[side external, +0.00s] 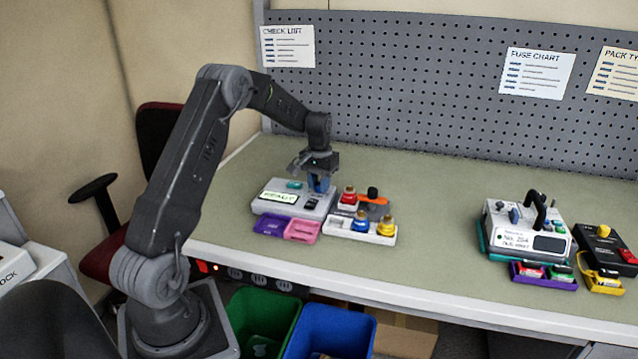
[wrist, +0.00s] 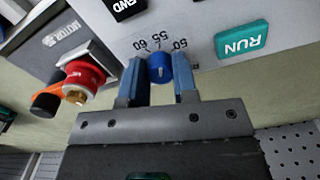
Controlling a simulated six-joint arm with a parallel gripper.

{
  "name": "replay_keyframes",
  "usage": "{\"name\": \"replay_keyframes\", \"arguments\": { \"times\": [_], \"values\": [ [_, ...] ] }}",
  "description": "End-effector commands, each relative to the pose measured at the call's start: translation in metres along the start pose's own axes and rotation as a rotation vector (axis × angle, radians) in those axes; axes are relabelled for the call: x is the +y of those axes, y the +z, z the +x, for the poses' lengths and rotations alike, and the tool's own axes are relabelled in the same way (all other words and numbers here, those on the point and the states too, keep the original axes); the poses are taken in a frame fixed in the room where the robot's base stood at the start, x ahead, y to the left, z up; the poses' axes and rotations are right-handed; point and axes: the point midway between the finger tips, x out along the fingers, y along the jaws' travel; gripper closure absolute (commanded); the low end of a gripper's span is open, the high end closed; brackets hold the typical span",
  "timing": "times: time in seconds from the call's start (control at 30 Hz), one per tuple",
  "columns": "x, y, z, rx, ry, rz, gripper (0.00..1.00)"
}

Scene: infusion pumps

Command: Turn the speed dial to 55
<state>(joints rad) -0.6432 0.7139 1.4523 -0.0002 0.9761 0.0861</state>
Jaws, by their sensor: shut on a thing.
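My gripper (side external: 319,184) reaches down onto the back right part of the grey pump box (side external: 268,208), which has a lit display. In the wrist view its two blue fingers (wrist: 159,82) are shut on the small round blue speed dial (wrist: 159,66), one on each side. The numbers 60, 55 and 50 are printed around the dial, with 55 (wrist: 160,34) above it in the picture. A pale mark shows on the dial's face, but I cannot tell which number it points to. In the side view the fingers hide the dial.
The green RUN button (wrist: 241,39) and black FWD button (wrist: 125,5) are close to the fingers. Purple (side external: 270,224) and pink (side external: 302,230) trays sit in front. The table's middle (side external: 440,215) is clear.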

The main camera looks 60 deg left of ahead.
Motion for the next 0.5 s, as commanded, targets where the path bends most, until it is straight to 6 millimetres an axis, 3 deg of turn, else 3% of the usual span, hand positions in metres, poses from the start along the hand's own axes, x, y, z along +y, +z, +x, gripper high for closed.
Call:
{"name": "replay_keyframes", "arguments": {
  "times": [0.5],
  "values": [
    [0.0001,-0.0008,-0.0005,0.004,0.000,-0.033,0.97]
  ]
}}
